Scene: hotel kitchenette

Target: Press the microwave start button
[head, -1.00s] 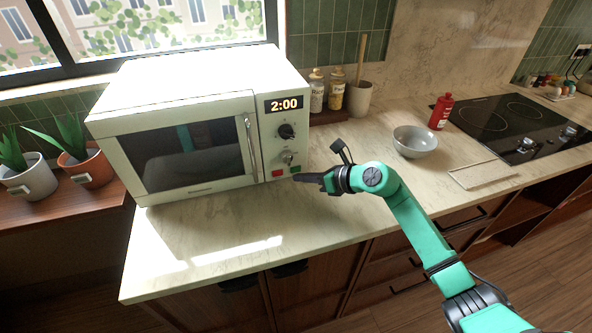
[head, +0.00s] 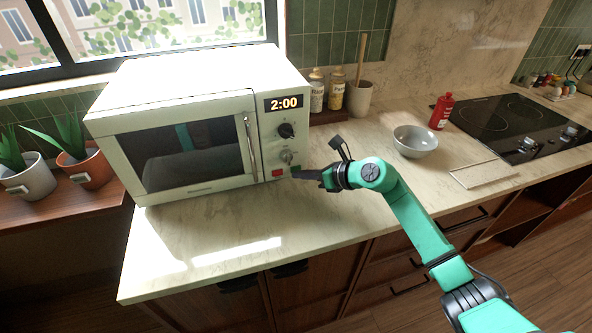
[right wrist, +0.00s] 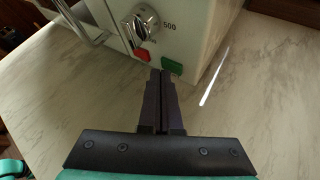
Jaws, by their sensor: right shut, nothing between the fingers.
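The white microwave (head: 190,85) stands on the counter with its door shut. Its display (head: 284,103) reads 2:00. Below two knobs are a red button (head: 279,173) and a green button (head: 296,169); neither bears a label I can read. The right wrist view shows the red button (right wrist: 142,54) and the green button (right wrist: 172,66) too. My right gripper (head: 297,175) is shut and empty, its tips just in front of the panel's lower edge by the green button. In the right wrist view the fingertips (right wrist: 160,72) appear just left of the green button; contact cannot be told. My left gripper is out of view.
A grey bowl (head: 415,141), a red bottle (head: 441,111) and a cooktop (head: 515,120) are to the right. Jars (head: 336,91) and a utensil crock (head: 359,99) stand behind. The counter in front of the microwave is clear (head: 210,225).

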